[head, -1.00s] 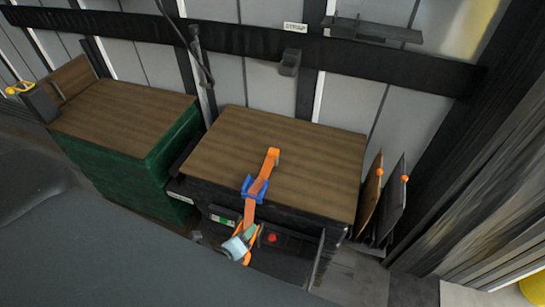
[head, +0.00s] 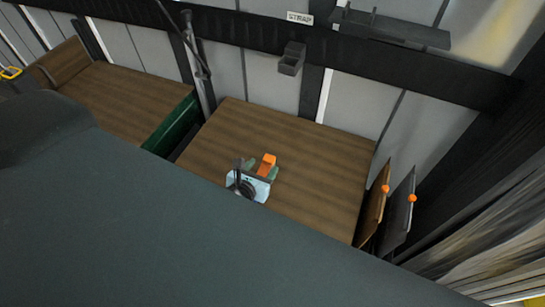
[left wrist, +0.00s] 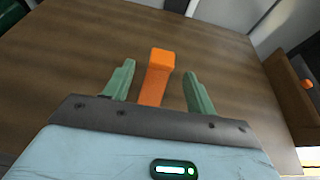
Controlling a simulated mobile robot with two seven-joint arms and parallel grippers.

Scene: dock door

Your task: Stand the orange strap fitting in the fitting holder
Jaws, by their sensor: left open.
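The orange strap fitting (head: 268,160) lies on the wooden top of the middle crate. In the left wrist view the fitting (left wrist: 158,70) shows as an orange bar with a blocky end. My left gripper (head: 260,168) is open, its green fingers on either side of the fitting with a gap at each side. The gripper (left wrist: 160,82) also shows in the wrist view. The fitting holder (head: 291,60) is a small dark grey pocket on the wall rail, below a STRAP label (head: 299,18). The rest of the strap is hidden behind my arm.
A dark shelf bracket (head: 390,30) sticks out from the wall at the upper right. Boards with orange knobs (head: 385,188) stand right of the wooden top. A green crate (head: 172,128) stands to the left. The wooden top around the fitting is clear.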

